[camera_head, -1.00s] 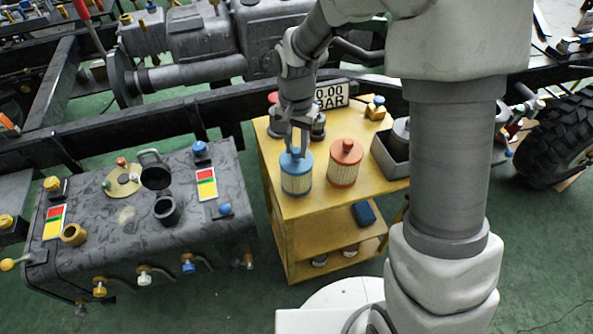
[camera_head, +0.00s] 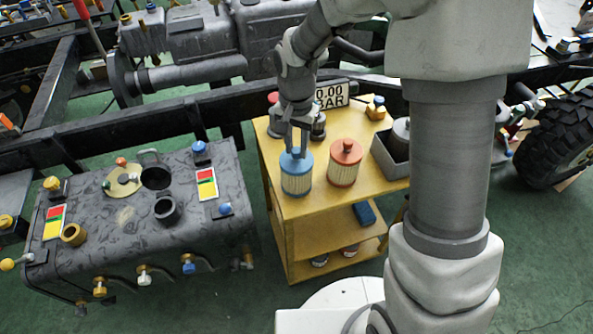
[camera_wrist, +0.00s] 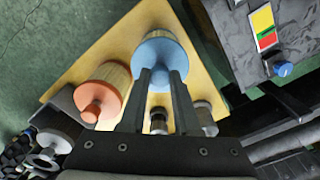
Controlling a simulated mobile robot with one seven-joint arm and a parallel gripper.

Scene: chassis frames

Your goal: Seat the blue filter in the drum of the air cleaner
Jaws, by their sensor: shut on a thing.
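The blue filter (camera_head: 297,178) stands upright near the front left corner of a yellow cart top. It has a blue top, a pale pleated side and a blue base. My gripper (camera_head: 297,153) is above it, shut on its top knob. In the wrist view the filter (camera_wrist: 158,48) shows beyond my fingers (camera_wrist: 166,76), which are on either side of the knob. The dark tank at left bears a round dark opening (camera_head: 156,177) and a dark open cup (camera_head: 166,211). I cannot tell which of these, if either, is the drum.
An orange filter (camera_head: 345,165) stands close to the right of the blue one. The tank top (camera_head: 120,215) carries several caps and fittings.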

